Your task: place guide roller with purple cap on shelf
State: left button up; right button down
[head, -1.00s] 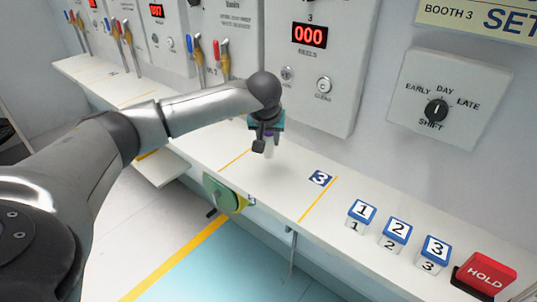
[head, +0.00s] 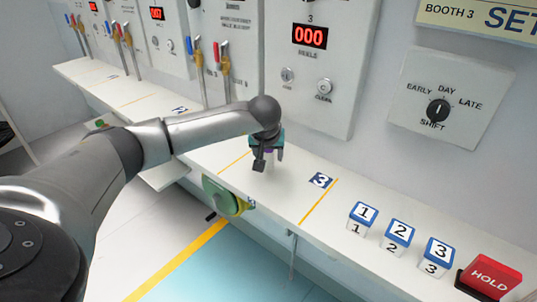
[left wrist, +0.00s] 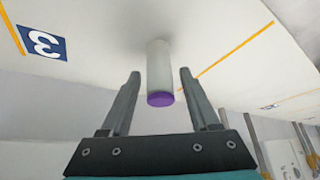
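The guide roller (left wrist: 158,65) is a white cylinder with a purple cap (left wrist: 160,99). In the left wrist view it stands on the white shelf (left wrist: 95,18), with its cap end towards my palm. My left gripper (left wrist: 159,76) is open, with one finger on each side of the roller and a visible gap to both. In the head view my left gripper (head: 269,162) is low over the shelf, left of the blue "3" label (head: 320,180). There only a bit of purple shows between the fingers; the roller is mostly hidden. My right gripper is out of view.
Blocks numbered 1 (head: 362,214), 2 (head: 398,233) and 3 (head: 438,252) and a red HOLD button (head: 489,274) stand along the shelf to the right. A green round part (head: 220,195) is at the shelf's front edge. Counter panels and levers line the wall behind.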

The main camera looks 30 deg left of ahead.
pick_arm(q)
jog(key=shift+s+r, duration=0.1)
jog(key=shift+r, duration=0.4)
jog(key=p+v, duration=0.3)
jog(key=v, duration=0.8)
jog(key=shift+s+d+r, duration=0.1)
jog(key=shift+s+r, duration=0.05)
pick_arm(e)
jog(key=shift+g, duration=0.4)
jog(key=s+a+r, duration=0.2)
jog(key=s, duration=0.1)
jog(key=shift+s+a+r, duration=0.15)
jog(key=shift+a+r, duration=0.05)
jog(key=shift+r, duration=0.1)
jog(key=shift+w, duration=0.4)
